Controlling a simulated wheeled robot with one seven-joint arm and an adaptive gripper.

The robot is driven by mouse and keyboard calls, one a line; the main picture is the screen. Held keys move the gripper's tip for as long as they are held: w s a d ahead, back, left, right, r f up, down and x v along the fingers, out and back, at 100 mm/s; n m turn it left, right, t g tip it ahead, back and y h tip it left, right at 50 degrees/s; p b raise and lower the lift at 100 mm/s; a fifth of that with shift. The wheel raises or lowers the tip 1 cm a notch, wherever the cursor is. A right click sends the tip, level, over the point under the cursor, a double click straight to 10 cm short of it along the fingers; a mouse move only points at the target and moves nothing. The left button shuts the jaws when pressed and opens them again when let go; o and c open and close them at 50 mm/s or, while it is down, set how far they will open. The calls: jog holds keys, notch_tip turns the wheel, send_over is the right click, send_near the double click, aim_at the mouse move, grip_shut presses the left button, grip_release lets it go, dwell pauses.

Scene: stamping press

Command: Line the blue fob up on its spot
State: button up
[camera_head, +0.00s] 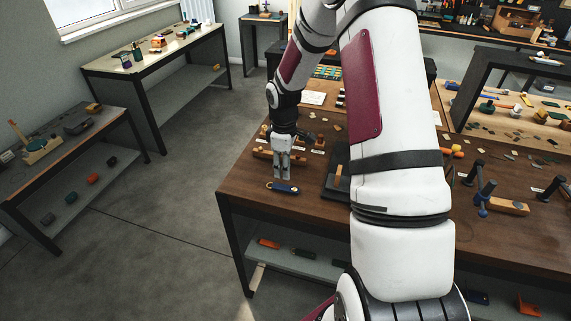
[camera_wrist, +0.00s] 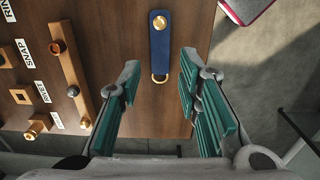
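The blue fob (camera_head: 284,188) lies flat on the brown table near its left front corner, a dark blue strap with a brass stud and a brass ring. In the wrist view the fob (camera_wrist: 160,38) is upright in the picture, stud at the top and ring at the bottom. My gripper (camera_head: 283,178) points down just above the fob. In the wrist view my gripper (camera_wrist: 158,85) is open, its teal-padded fingers wide apart and empty, with the fob's ring end between and ahead of the tips. I cannot make out a marked spot for the fob.
A wooden rack (camera_wrist: 75,75) with brass and dark fittings stands left of the fob in the wrist view, with labels such as SNAP beside it. A dark press base (camera_head: 338,180) stands right of my gripper. The table edge is close to the fob.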

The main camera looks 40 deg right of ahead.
aim_at(285, 188)
notch_tip(285, 188, down, 7)
jog(key=b, duration=0.2)
jog(key=shift+d+f+b, duration=0.1)
jog(key=shift+f+b, duration=0.05)
jog(key=shift+b, duration=0.15)
jog(key=shift+f, duration=0.25)
jog(key=shift+c, duration=0.6)
jog(key=shift+s+r, duration=0.1)
jog(key=shift+r, duration=0.05)
jog(key=c, duration=0.6)
